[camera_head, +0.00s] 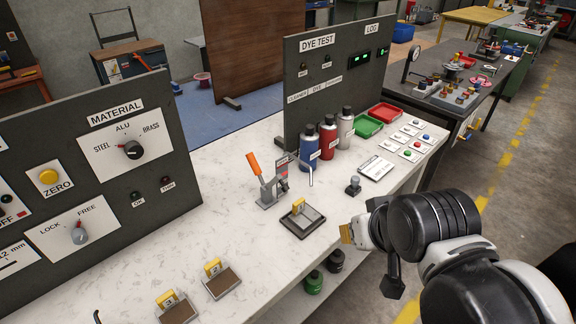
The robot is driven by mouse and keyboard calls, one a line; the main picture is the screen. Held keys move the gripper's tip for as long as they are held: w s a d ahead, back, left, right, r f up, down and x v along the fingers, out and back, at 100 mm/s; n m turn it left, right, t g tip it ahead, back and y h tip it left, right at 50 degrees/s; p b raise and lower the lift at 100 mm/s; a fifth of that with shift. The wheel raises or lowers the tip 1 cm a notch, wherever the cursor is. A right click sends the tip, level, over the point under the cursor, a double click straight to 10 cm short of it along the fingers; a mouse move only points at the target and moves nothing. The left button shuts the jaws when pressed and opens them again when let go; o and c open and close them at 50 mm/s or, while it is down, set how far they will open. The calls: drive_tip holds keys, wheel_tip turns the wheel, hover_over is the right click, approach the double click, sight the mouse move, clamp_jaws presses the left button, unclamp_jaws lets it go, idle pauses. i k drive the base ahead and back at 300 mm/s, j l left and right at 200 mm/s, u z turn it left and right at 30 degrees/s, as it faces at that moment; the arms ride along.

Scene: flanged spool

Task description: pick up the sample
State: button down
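A small grey metal piece with a wider base and a knob-like top, which looks like the sample (353,185), stands upright on the white bench top near its front edge. My gripper (350,234) reaches in from the right, below and in front of this piece in the picture, and appears apart from it. A small yellow-brown part shows at the gripper's tip; I cannot tell whether it belongs to the gripper or is held. The fingers are too small and hidden to read.
A toggle clamp with an orange handle (254,164) and a dark tray with a yellow tag (303,219) stand left of the piece. Panels (100,180) line the back. The bench's front edge runs close by.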

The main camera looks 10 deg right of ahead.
sight(304, 217)
drive_tip(key=k+j+z, duration=0.1)
drive_tip(key=j+z, duration=0.35)
drive_tip(key=k+j+z, duration=0.2)
drive_tip(key=z, duration=0.2)
drive_tip(key=k+j+z, duration=0.2)
drive_tip(key=j+z, duration=0.25)
drive_tip(key=k+j+z, duration=0.1)
drive_tip(key=k+z, duration=0.15)
drive_tip(key=z, duration=0.15)
